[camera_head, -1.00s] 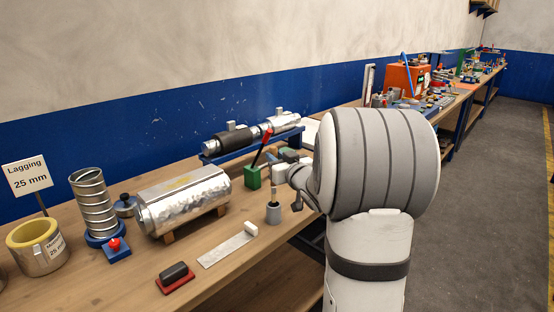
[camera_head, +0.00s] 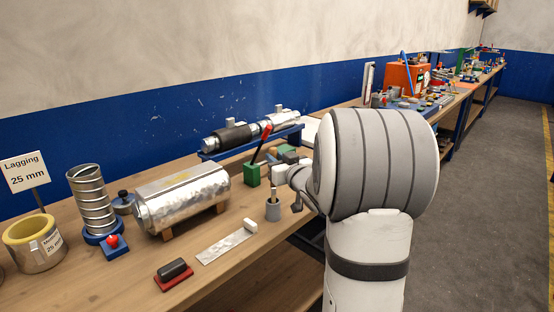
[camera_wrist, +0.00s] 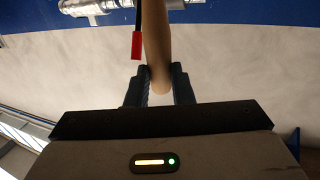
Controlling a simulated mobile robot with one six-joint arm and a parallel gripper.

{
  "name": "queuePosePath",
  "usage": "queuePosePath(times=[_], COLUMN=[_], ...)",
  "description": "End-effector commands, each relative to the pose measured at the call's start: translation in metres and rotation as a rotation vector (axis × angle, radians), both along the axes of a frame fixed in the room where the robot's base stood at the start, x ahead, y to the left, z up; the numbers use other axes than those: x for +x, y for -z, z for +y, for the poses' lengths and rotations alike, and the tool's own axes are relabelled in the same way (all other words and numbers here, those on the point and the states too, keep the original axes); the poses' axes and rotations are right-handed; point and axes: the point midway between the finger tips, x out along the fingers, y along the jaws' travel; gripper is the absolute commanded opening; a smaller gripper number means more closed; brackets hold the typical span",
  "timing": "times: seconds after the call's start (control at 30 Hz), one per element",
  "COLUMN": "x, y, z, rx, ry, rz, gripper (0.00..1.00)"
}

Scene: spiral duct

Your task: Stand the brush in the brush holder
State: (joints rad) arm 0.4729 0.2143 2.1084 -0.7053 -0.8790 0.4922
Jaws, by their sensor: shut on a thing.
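The brush shows in the wrist view as a tan, round-ended handle (camera_wrist: 156,40). My gripper (camera_wrist: 160,88) is shut on it near that end; the rest runs out of the top of the picture. In the head view my gripper (camera_head: 298,180) is partly hidden by my arm, just right of and above a small grey cup (camera_head: 273,212), which looks like the brush holder. A short upright stem (camera_head: 274,194) shows at the cup's mouth. It may be part of the brush; I cannot tell whether it is inside or touches the cup.
A green block (camera_head: 252,175) with a red-handled tool (camera_head: 266,131) stands behind the cup. A metal strip (camera_head: 226,245) lies in front. A shiny lagged cylinder (camera_head: 183,200) is left. A red-based block (camera_head: 174,273) lies near the bench's front edge.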

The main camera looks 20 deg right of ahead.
Motion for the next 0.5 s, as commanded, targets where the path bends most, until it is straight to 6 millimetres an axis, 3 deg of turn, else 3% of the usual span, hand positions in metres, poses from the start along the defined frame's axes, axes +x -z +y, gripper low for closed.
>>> queuePosePath(times=[0.5], x=[0.000], y=[0.014], z=[0.001], rx=[0.000], ry=[-0.001], rz=[0.000], gripper=[0.00])
